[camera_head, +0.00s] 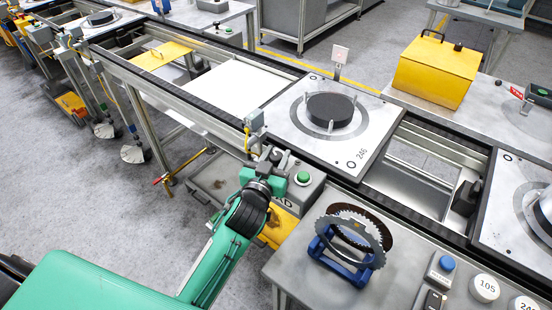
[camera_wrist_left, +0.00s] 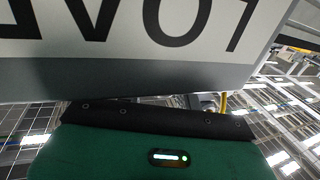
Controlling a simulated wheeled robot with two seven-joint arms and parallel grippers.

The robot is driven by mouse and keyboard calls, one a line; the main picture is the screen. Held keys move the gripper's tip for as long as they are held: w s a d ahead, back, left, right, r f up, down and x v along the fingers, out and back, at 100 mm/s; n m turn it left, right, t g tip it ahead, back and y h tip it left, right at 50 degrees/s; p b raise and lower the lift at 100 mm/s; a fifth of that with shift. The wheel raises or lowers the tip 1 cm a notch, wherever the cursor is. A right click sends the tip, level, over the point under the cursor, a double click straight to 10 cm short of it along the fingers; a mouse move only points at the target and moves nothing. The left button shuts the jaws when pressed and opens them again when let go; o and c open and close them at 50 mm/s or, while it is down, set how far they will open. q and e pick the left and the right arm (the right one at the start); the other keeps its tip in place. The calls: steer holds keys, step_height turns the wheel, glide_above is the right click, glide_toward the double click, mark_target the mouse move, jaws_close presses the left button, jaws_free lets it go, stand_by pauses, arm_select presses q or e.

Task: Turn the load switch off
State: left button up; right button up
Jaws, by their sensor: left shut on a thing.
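The load control box (camera_head: 312,188) is a grey box below the conveyor, with a round green button (camera_head: 303,177) on top. Part of its lettering shows on the front beside my arm. My left gripper (camera_head: 270,156), at the end of the green arm, is at the top left of this box and shut on the load switch. The gripper and wrist hide the switch, so its position cannot be told. The fingertips are out of the left wrist view. My right gripper is not in view.
A pallet (camera_head: 366,141) with a dark clutch disc (camera_head: 330,109) sits on the conveyor behind the box. A blue stand (camera_head: 345,262) with toothed rings stands on the front table at the right. A yellow case (camera_head: 436,72) is at the back.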

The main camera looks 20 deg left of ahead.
arm_select(q)
steer(key=shift+n+y, duration=0.3)
steer(key=shift+y, duration=0.2)
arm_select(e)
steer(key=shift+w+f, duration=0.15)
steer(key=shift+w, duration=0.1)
arm_select(q)
steer(key=shift+y+b, duration=0.3)
steer(key=shift+b, duration=0.05)
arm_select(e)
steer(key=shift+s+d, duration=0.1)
arm_select(q)
steer(key=shift+r+n, duration=0.1)
steer(key=shift+n, duration=0.2)
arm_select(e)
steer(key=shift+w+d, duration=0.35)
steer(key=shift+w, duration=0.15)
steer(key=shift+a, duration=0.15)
